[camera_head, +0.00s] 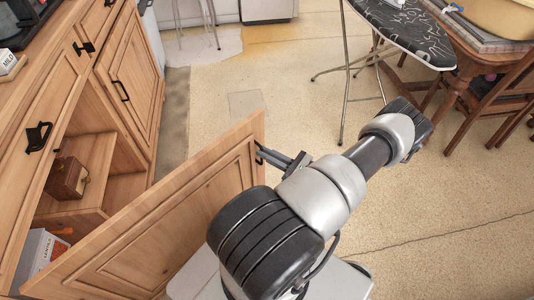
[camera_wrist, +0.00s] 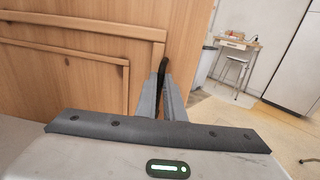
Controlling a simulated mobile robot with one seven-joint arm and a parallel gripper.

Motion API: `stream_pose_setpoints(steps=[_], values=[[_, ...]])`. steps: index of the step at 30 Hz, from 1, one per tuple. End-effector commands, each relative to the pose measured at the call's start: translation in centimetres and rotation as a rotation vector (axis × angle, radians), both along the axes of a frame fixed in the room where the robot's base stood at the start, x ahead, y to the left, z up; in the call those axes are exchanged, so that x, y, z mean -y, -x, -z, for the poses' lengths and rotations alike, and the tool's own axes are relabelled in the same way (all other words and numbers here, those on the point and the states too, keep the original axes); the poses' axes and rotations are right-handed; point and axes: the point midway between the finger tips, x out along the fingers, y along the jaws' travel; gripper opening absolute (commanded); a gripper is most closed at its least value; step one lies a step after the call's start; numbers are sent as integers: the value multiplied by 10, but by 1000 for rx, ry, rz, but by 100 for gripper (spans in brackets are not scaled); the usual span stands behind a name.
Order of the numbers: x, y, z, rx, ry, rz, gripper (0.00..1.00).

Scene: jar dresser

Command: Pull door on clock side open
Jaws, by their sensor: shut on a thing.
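The wooden dresser door (camera_head: 180,225) stands swung wide open, away from the cabinet, in the head view. It also fills the left of the wrist view (camera_wrist: 70,75). My gripper (camera_head: 268,153) is at the upper outer edge of this door, with its fingers shut on the black door handle (camera_wrist: 162,68). In the wrist view the handle stands between the two fingertips (camera_wrist: 161,82). The open compartment shows a small brown wooden box (camera_head: 67,178) on a shelf; I cannot tell whether it is a clock.
A second dresser door (camera_head: 132,85) is closed. A white carton (camera_head: 42,250) stands low in the open compartment. An ironing board (camera_head: 405,30) and a table with chairs (camera_head: 490,85) stand at the upper right. The floor (camera_head: 440,200) right of my arm is clear.

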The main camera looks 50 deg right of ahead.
Motion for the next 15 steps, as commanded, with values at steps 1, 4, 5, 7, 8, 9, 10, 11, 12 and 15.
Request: stream_pose_setpoints(steps=[1,4,5,7,8,9,10,11,12,15], values=[[-15,-2,5,-6,-15,-29,12],[-15,-2,5,-6,-15,-29,27],[-15,-2,4,-5,-15,-29,27],[-14,-1,4,-5,-13,-27,27],[-13,-1,4,-5,-13,-26,27],[-13,-1,3,-4,-12,-26,27],[-12,-1,3,-4,-12,-25,27],[-12,-1,3,-4,-11,-24,27],[-11,-1,3,-3,-10,-24,27],[-10,-1,2,-2,-9,-22,27]])
